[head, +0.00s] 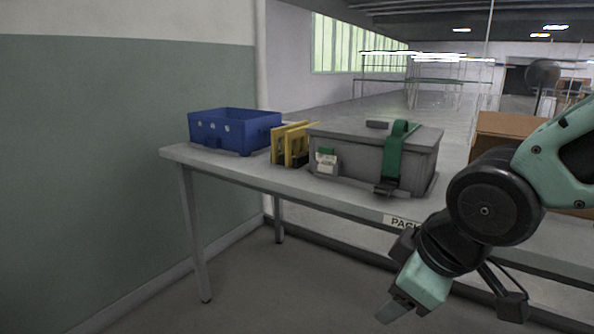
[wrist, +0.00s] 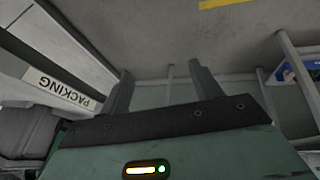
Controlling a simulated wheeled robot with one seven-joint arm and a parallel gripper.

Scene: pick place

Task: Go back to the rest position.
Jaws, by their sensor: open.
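My gripper (wrist: 160,92) shows in the wrist view with its two fingers apart and nothing between them. In the head view my gripper (head: 393,310) hangs at the lower right, pointing down in front of the table, below its front edge. It is clear of the things on the table. Its fingertips show only partly in the head view.
A grey table (head: 240,173) carries a blue crate (head: 232,131), a yellow item (head: 290,145) and a grey box (head: 362,158) with a green strap (head: 393,153). A cardboard box (head: 507,127) stands at right. The floor before the table is clear.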

